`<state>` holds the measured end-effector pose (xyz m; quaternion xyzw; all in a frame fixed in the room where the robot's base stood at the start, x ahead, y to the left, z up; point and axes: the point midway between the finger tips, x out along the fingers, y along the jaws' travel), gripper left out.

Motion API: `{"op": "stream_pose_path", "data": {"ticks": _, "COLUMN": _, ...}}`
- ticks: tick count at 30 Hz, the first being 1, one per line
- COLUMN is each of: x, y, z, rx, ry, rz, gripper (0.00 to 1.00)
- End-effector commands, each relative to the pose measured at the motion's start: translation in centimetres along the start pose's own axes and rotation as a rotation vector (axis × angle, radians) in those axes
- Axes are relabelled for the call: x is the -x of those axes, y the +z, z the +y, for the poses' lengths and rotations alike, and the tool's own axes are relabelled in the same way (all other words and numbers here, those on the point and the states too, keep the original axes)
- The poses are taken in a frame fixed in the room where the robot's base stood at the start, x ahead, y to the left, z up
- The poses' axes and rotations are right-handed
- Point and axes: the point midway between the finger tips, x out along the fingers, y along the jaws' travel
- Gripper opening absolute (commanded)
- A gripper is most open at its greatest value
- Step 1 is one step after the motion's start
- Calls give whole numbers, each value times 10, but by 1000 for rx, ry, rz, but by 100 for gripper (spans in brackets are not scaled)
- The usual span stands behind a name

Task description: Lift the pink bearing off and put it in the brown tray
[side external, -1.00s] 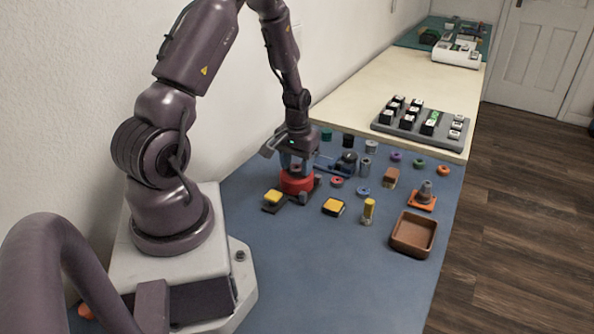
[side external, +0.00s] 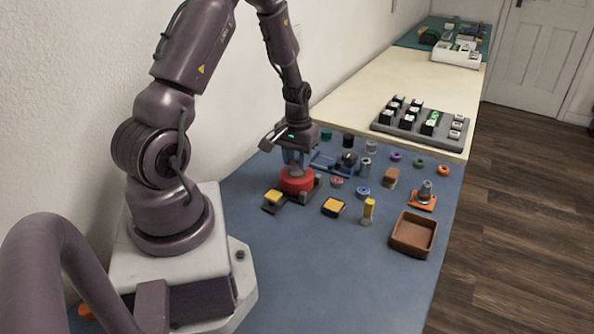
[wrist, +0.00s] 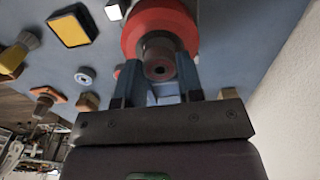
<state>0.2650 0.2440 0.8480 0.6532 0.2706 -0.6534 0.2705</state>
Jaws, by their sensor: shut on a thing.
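My gripper (side external: 295,163) is over the round red holder (side external: 297,182) on the blue mat. In the wrist view its fingers (wrist: 157,80) are shut on the pink bearing (wrist: 159,66), a small round part with a dull pinkish centre, at the middle of the red holder (wrist: 133,30). Shadow makes its colour hard to tell. I cannot tell whether the part is clear of the holder. The brown tray (side external: 398,243) is empty and sits at the front right of the mat.
Yellow-topped blocks (side external: 334,207) and a yellow-handled brush (side external: 368,210) lie between the holder and the tray. A pinkish-red ring (side external: 336,182), a blue ring (side external: 363,191) and an orange-based cone (side external: 423,195) stand nearby. The front mat is clear.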

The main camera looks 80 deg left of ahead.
Motion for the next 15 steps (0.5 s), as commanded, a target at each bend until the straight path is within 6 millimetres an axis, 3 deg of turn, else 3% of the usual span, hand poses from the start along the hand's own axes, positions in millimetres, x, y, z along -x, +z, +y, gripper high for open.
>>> {"op": "stream_pose_path", "data": {"ticks": 15, "x": 21, "y": 0, "z": 0, "rx": 0, "ry": 0, "rz": 1, "gripper": 15}}
